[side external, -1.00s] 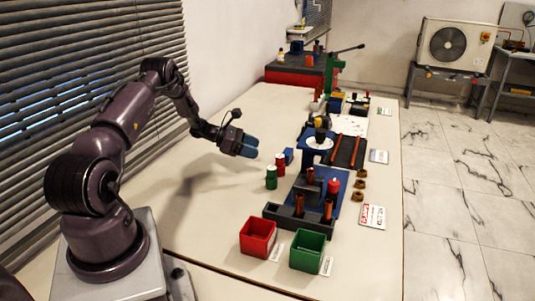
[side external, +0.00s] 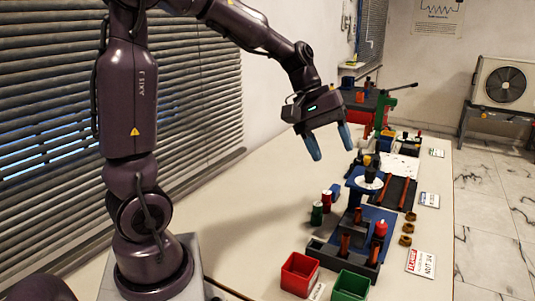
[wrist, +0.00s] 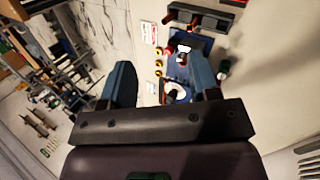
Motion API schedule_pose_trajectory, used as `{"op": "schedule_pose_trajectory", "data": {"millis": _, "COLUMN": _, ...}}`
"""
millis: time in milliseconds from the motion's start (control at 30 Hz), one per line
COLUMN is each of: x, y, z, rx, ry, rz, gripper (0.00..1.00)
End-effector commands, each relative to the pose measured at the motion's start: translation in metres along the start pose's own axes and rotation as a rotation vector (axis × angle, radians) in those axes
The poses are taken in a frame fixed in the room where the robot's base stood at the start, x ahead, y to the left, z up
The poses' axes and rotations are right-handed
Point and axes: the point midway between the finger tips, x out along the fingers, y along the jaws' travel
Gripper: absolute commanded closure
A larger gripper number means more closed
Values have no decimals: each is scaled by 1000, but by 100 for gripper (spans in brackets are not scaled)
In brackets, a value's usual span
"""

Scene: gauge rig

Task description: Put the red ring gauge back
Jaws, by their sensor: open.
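I cannot tell for sure which red piece is the red ring gauge. A red cylinder (side external: 380,229) stands on the blue plate of the fixture in the side external view; a red piece also shows at the blue plate in the wrist view (wrist: 169,49). Another red cylinder (side external: 326,198) stands on the bench beside a green cylinder (side external: 317,214), left of the fixture. The green one shows in the wrist view (wrist: 224,67). My gripper (side external: 332,153) is open and empty, high above the bench, with its blue fingers apart in the wrist view (wrist: 162,84).
A red bin (side external: 299,273) and a green bin (side external: 351,285) stand at the near end. A dark block with copper-coloured pins (side external: 345,244) is behind them. Several brass pieces (side external: 407,228) lie right of the fixture. The bench left of the cylinders is clear.

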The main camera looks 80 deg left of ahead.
Motion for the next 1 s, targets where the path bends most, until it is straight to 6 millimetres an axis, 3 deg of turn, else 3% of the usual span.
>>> {"op": "schedule_pose_trajectory", "data": {"millis": 33, "x": -9, "y": 1, "z": 26, "rx": 127, "ry": 35, "rz": -29, "gripper": 44}}
{"op": "schedule_pose_trajectory", "data": {"millis": 200, "x": -27, "y": -18, "z": 90, "rx": 532, "ry": 153, "rz": -132, "gripper": 44}}
{"op": "schedule_pose_trajectory", "data": {"millis": 400, "x": -37, "y": -48, "z": 131, "rx": 900, "ry": 279, "rz": -210, "gripper": 44}}
{"op": "schedule_pose_trajectory", "data": {"millis": 600, "x": -40, "y": -61, "z": 142, "rx": 1051, "ry": 339, "rz": -241, "gripper": 44}}
{"op": "schedule_pose_trajectory", "data": {"millis": 1000, "x": -40, "y": -61, "z": 142, "rx": 1058, "ry": 341, "rz": -244, "gripper": 44}}
